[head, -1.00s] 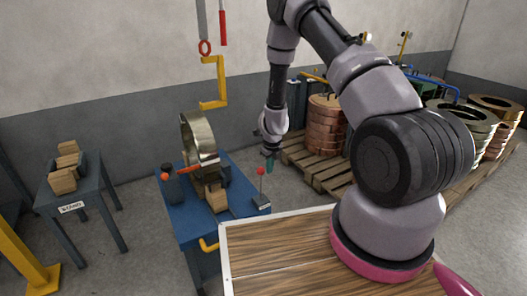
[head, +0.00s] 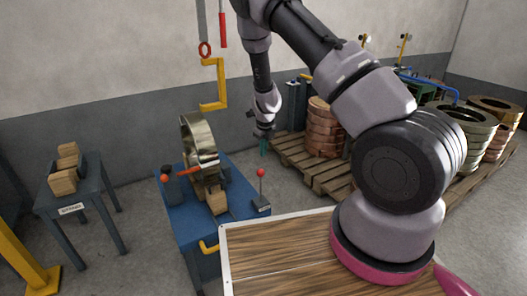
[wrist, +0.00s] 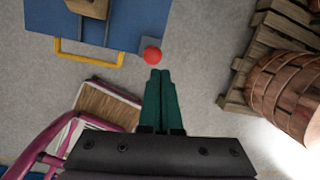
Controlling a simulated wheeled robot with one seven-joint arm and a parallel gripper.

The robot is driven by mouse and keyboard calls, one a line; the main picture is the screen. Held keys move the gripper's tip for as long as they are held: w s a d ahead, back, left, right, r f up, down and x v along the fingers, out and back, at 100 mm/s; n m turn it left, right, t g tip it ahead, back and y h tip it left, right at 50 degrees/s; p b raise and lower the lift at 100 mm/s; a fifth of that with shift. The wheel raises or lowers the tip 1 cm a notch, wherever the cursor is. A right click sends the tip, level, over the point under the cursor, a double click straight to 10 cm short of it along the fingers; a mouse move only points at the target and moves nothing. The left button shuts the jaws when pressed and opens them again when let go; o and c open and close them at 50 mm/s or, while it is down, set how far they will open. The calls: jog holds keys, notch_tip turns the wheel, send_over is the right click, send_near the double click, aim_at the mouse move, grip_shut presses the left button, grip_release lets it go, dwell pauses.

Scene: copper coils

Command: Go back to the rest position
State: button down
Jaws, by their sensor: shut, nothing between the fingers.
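My gripper (head: 263,146) hangs at the end of my arm in the head view, in the air just behind and above the right side of the blue table (head: 190,234). Its green fingers (wrist: 158,98) are closed together and empty in the wrist view. A red ball-topped lever (head: 261,173) stands on the right edge of the blue table, below the fingers. Its red ball (wrist: 152,55) shows just beyond the fingertips in the wrist view; I cannot tell the gap in depth.
A brass coil (head: 199,140) stands upright on the blue table beside wooden blocks. A yellow hook (head: 215,84) hangs above. Copper coils (head: 322,128) sit on a pallet (head: 298,160) at right. A small table (head: 88,188) with wooden blocks stands at left.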

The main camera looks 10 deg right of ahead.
jog(key=s+r+n+t+y, duration=0.1)
jog(key=s+r+n, duration=0.25)
jog(key=r, duration=0.65)
jog(key=s+r+n+y, duration=0.15)
jog(key=r+n, duration=0.25)
jog(key=r, duration=0.7)
jog(key=s+r+n+t+y, duration=0.1)
jog(key=s+r+n, duration=0.25)
jog(key=r, duration=0.65)
jog(key=s+d+r+n+t, duration=0.1)
jog(key=s+r+n, duration=0.4)
jog(key=s, duration=0.3)
jog(key=s+d+r+n+t+h, duration=0.1)
jog(key=s+r+n, duration=0.3)
jog(key=s, duration=0.4)
jog(key=s+d+r+n+t, duration=0.1)
jog(key=s+d+r+n, duration=0.2)
jog(key=s+r+n, duration=0.2)
jog(key=s+n, duration=0.1)
jog(key=s, duration=0.2)
jog(key=shift+s+d+r, duration=0.15)
jog(key=shift+r, duration=0.15)
jog(key=shift+h, duration=0.25)
